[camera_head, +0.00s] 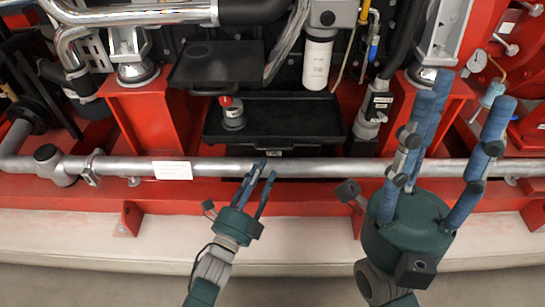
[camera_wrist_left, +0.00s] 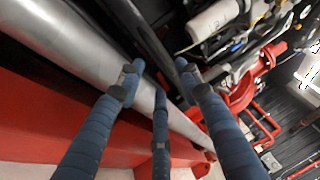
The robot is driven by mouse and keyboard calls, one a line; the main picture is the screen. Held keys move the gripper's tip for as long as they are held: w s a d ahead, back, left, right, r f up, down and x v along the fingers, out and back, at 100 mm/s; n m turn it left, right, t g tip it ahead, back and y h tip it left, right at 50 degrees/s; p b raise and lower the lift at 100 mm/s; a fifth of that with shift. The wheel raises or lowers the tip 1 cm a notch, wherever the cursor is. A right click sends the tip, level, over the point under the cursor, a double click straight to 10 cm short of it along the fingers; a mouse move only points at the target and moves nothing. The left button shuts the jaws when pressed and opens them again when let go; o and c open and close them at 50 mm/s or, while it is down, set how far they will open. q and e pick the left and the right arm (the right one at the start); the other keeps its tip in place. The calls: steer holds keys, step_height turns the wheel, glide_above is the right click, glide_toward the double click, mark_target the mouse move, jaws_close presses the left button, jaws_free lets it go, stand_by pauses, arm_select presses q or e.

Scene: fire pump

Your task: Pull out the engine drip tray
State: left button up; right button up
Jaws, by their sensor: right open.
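The black engine drip tray (camera_head: 290,118) lies low between two red supports, under the engine and behind the long grey pipe. A grey fitting with a red knob (camera_head: 232,112) stands at its left part. My left gripper (camera_head: 263,178) is in front of the tray, its fingertips at the grey pipe. In the left wrist view its three blue fingers (camera_wrist_left: 158,85) are spread and empty over the pipe; a dark edge beyond them may be the tray. My right gripper (camera_head: 462,105) is larger in view, open and empty, fingers pointing up, right of the tray.
The grey pipe (camera_head: 320,167) runs across the front of the tray. A red base beam (camera_head: 300,190) lies below it. A white filter (camera_head: 318,62) and hoses hang above the tray. Red supports (camera_head: 150,115) flank it. The pale floor in front is clear.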

arm_select(q)
steer(key=b+x, duration=0.1)
steer(key=x, duration=0.6)
steer(key=shift+f+b, duration=0.1)
steer(key=shift+b, duration=0.2)
jaws_close()
